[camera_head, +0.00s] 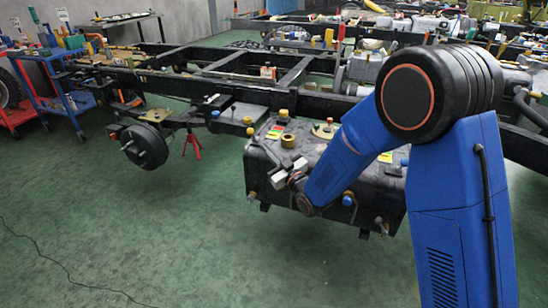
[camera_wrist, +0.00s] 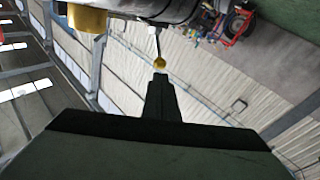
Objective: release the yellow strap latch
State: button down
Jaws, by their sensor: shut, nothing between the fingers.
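The black tank (camera_head: 340,180) hangs on the side of the chassis frame, with several yellow fittings on it. A small yellow ball-shaped end (camera_wrist: 160,64) on a thin rod shows just beyond my fingertips in the wrist view. It may be part of the yellow strap latch, but I cannot tell for sure. My gripper (camera_wrist: 160,84) is shut and empty, pointing at that yellow end; I cannot tell whether they touch. In the head view my gripper (camera_head: 268,178) is at the tank's front left side, and my arm hides part of the tank.
A yellow cap (camera_head: 287,141) stands on the tank top, and a yellow cylinder (camera_wrist: 87,19) shows at upper left in the wrist view. A brake drum (camera_head: 144,146) and a red jack stand (camera_head: 192,143) are to the left.

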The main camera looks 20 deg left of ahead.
aim_at(252, 134)
jog(key=x, duration=0.7)
